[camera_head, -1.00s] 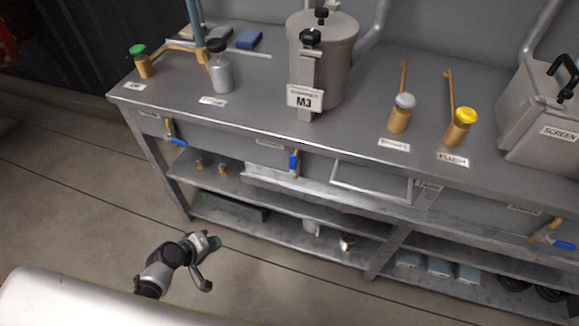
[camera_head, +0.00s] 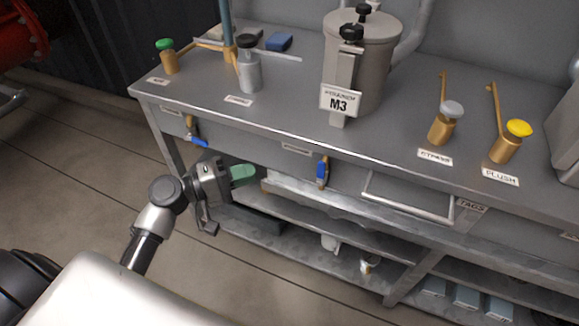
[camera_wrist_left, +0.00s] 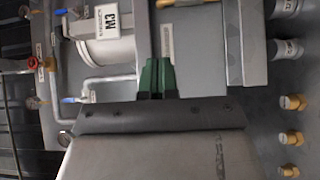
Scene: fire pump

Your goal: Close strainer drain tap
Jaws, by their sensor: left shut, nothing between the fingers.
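A tap with a blue handle (camera_head: 322,170) hangs from the bench front below the grey strainer pot (camera_head: 372,62), which bears an M3 plate (camera_head: 340,100). The handle points down. A small plate beside the tap is too small to read. A second blue-handled tap (camera_head: 197,136) is at the bench's left end. My left gripper (camera_head: 243,174) is shut and empty, its green fingertips pointing right, left of and apart from the tap under the strainer. Its fingertips also show in the left wrist view (camera_wrist_left: 156,77), where an M3 plate (camera_wrist_left: 107,22) is visible. My right gripper is not in view.
The metal bench (camera_head: 290,110) has a drawer-like handle frame (camera_head: 408,198) right of the middle tap and lower shelves holding small items. Brass fittings with grey (camera_head: 445,125) and yellow (camera_head: 514,140) caps stand on top. The floor before the bench is clear.

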